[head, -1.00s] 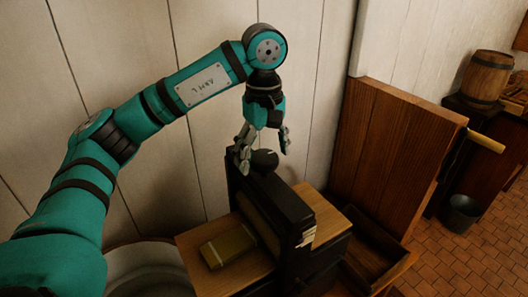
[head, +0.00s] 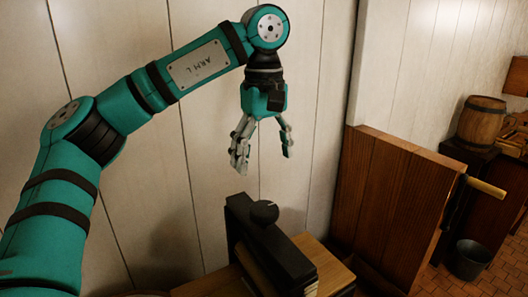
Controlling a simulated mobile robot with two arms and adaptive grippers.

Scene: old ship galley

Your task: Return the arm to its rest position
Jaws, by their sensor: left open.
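My left arm comes in from the left and arches over to its gripper. My left gripper (head: 264,158) points down with its fingers spread, open and empty. It hangs above a dark block-like device (head: 270,243) with a round black knob (head: 264,212) on top, and there is a clear gap between fingertips and knob. My right gripper is not in the view.
The device stands on a wooden top (head: 217,284) against a pale plank wall (head: 140,215). A brown wooden panel (head: 390,200) stands to the right. Farther right are a barrel (head: 481,122) and a dark bucket (head: 468,259) on the tiled floor.

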